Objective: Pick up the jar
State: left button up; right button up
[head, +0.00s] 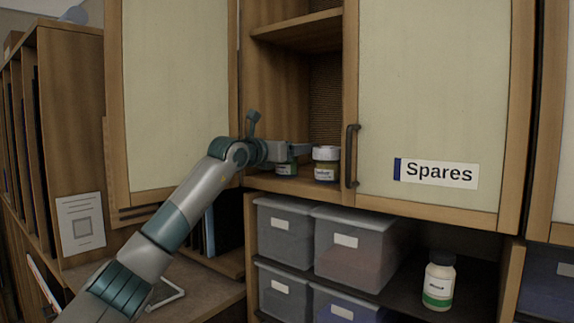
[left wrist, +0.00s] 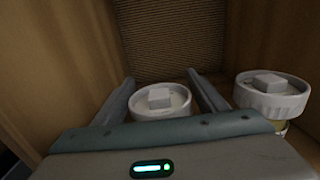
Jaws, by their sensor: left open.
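A jar with a white lid (left wrist: 160,100) stands in the open cupboard compartment. In the left wrist view its lid lies between the two fingers of my left gripper (left wrist: 160,78), which is open. In the head view the gripper (head: 296,150) reaches into the compartment and hides the top of this jar; its lower body (head: 286,170) shows below the fingers. I cannot tell whether a finger touches it. A second white-lidded jar (head: 325,164) with a yellowish label stands to the right, outside the fingers (left wrist: 271,95). My right gripper is not in view.
The compartment has a wooden wall (left wrist: 60,70) close on the left. A closed door labelled Spares (head: 437,174) with a dark handle (head: 351,156) is at the right. Grey bins (head: 345,245) and a white bottle with a green band (head: 439,280) stand on the shelves below.

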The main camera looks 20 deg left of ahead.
pick_arm(q)
jog(key=shift+c, duration=0.6)
jog(key=c, duration=1.3)
jog(key=shift+r, duration=0.2)
jog(key=shift+r+b, duration=0.4)
jog(key=shift+b, duration=0.1)
jog(key=s+d+r+b, duration=0.1)
jog(key=s+r+b, duration=0.1)
jog(key=s+r, duration=0.1)
jog(key=s+d+r+b, duration=0.2)
jog(key=s+r+b, duration=0.1)
jog(key=s, duration=0.1)
jog(key=s+d+r+b, duration=0.2)
jog(key=s+r+b, duration=0.1)
jog(key=r, duration=0.1)
jog(key=shift+s, duration=0.3)
